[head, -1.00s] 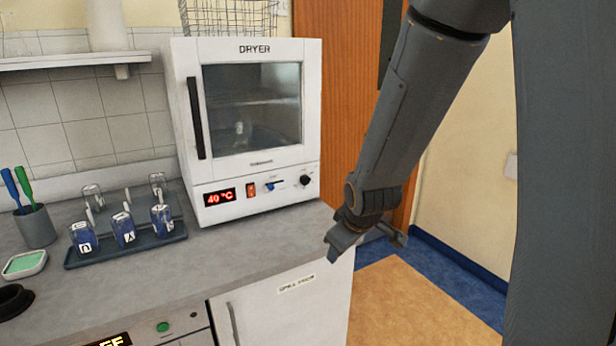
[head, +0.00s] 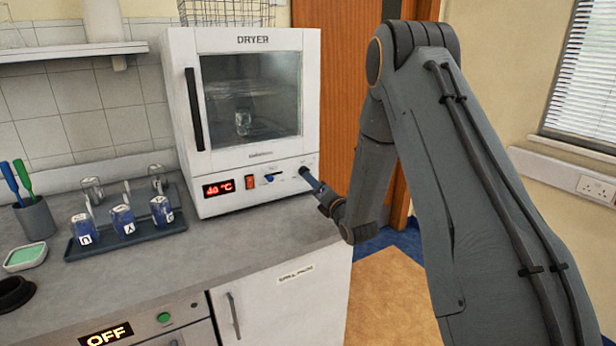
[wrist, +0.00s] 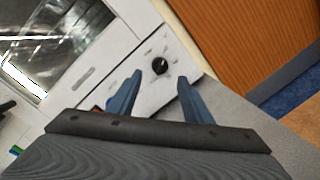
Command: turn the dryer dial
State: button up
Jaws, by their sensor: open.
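The white dryer (head: 183,128) stands on the bench, its door shut and its display lit at 40 °C. Its black round dial (wrist: 160,67) sits on the lower panel at the right. In the wrist view my gripper (wrist: 158,88) is open, with one blue finger on either side of the dial's line. The dial shows a little beyond the fingertips, and nothing is between them. I cannot tell whether a fingertip touches the panel.
A blue slider (head: 269,178) and an orange-red switch (head: 250,183) sit left of the dial. A dark tray (head: 72,251) with several blue-filled jars stands left of the dryer. A wooden door (head: 335,60) is to the right. The bench front (head: 260,245) is clear.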

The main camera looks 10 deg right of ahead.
jog(key=p+x, duration=0.1)
jog(key=x, duration=0.5)
jog(key=shift+w+p, duration=0.3)
jog(key=shift+p, duration=0.1)
jog(key=c, duration=1.1)
jog(key=shift+o, duration=0.2)
jog(key=shift+m, duration=0.3)
jog(key=m+b, duration=0.2)
jog(key=m, duration=0.5)
jog(key=m+g+y+b, duration=0.1)
jog(key=m+b, duration=0.1)
jog(key=m, duration=0.5)
jog(key=m+g+y+b, duration=0.1)
jog(key=m+b, duration=0.2)
jog(key=m, duration=0.4)
jog(key=shift+w+d+r, duration=0.1)
jog(key=shift+d+r, duration=0.25)
jog(key=shift+m, duration=0.3)
